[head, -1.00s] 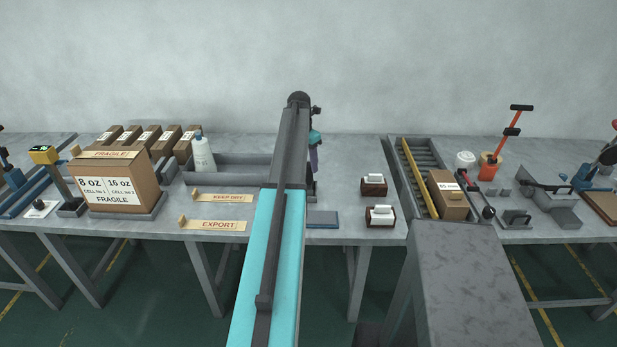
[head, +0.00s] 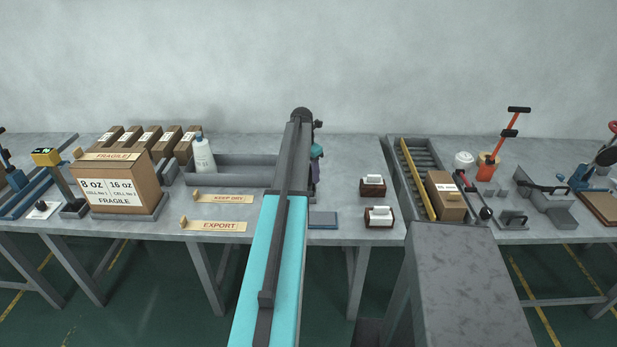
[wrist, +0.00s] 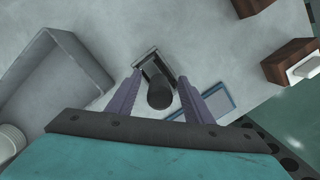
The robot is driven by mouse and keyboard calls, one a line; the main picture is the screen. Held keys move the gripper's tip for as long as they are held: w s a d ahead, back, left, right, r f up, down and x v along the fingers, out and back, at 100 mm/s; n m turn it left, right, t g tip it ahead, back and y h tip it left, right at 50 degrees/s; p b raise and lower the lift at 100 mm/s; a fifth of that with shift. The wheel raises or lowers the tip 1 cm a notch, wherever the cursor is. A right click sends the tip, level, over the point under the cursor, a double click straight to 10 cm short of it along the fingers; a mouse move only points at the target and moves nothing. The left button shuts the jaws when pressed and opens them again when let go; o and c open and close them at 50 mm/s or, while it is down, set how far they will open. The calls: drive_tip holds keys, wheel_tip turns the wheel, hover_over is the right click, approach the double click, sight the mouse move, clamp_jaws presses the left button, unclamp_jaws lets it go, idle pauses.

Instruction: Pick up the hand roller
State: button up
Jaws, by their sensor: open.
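The hand roller (wrist: 158,88) seems to be the dark, round-ended piece with a pale metal frame on the bench in the wrist view. Its dark end faces the camera and lies between the fingers of my gripper (wrist: 160,78). The two purple fingers are apart, one on each side of it; I cannot tell whether either touches it. In the head view my gripper (head: 315,178) shows only as a purple sliver beside my arm, and the hand roller is hidden there.
A grey trough (wrist: 62,75) lies left of the roller in the wrist view. A flat blue-grey pad (wrist: 217,98) lies close to the right finger. Two brown label holders (head: 373,186) (head: 379,217) stand right. A white bottle (head: 203,156) stands left by the trough.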

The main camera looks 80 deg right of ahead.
drive_tip(key=shift+f, duration=0.35)
idle(0.3)
clamp_jaws()
